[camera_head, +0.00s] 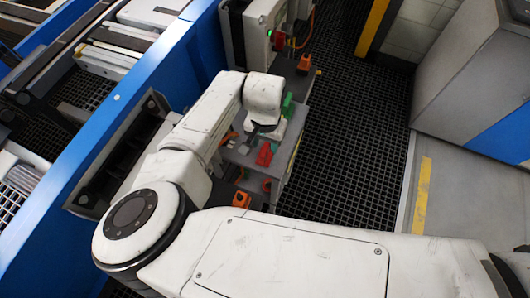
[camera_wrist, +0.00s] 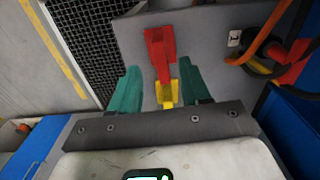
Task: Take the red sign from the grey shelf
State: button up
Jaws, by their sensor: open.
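The red sign (camera_wrist: 160,48) lies on the grey shelf (camera_wrist: 205,32), ahead of my gripper in the wrist view. In the head view the sign (camera_head: 265,154) shows as a small red piece on the shelf (camera_head: 240,157), just below the end of my arm. My gripper (camera_wrist: 162,78) is open, with a green finger on each side of the sign's lower end. A yellow piece (camera_wrist: 166,94) shows between the fingers, below the red; I cannot tell whether it belongs to the sign. I see no finger touching the sign.
An orange cable or hook (camera_wrist: 262,45) and another red thing (camera_wrist: 294,72) are at the right in the wrist view. A small orange item (camera_head: 241,199) sits low in the head view. A blue conveyor frame (camera_head: 95,128) runs along the left. The dark grid floor (camera_head: 340,130) is clear.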

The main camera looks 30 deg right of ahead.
aim_at(265, 148)
jog(key=shift+w+f, duration=0.15)
jog(key=shift+f, duration=2.05)
grip_shut()
